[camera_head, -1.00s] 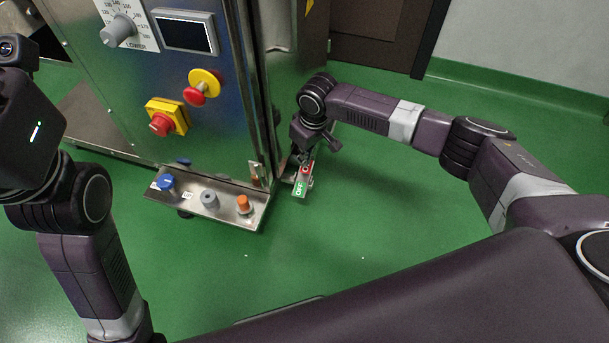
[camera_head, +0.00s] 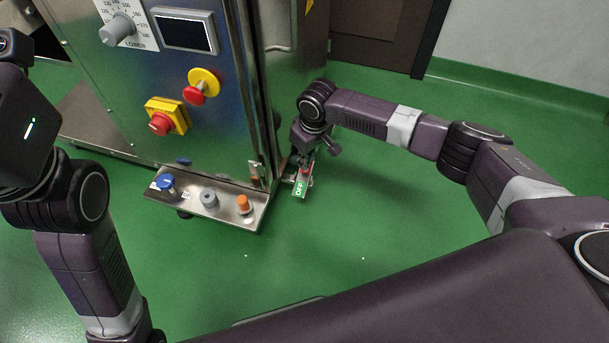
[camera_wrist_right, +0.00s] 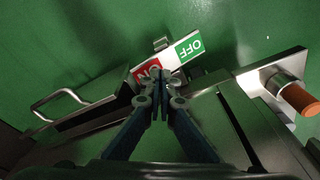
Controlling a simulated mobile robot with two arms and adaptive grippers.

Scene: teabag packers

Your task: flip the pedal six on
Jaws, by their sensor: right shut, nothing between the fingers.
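The pedal (camera_head: 299,188) is a small metal rocker at the lower right corner of the steel machine.
A steel shelf (camera_head: 222,212) with blue (camera_head: 166,182), grey (camera_head: 209,199) and orange (camera_head: 244,204) knobs juts out left of the pedal. The machine's panel (camera_head: 130,75) rises behind it. A metal handle (camera_wrist_right: 58,103) shows in the right wrist view. Green floor is clear at right.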

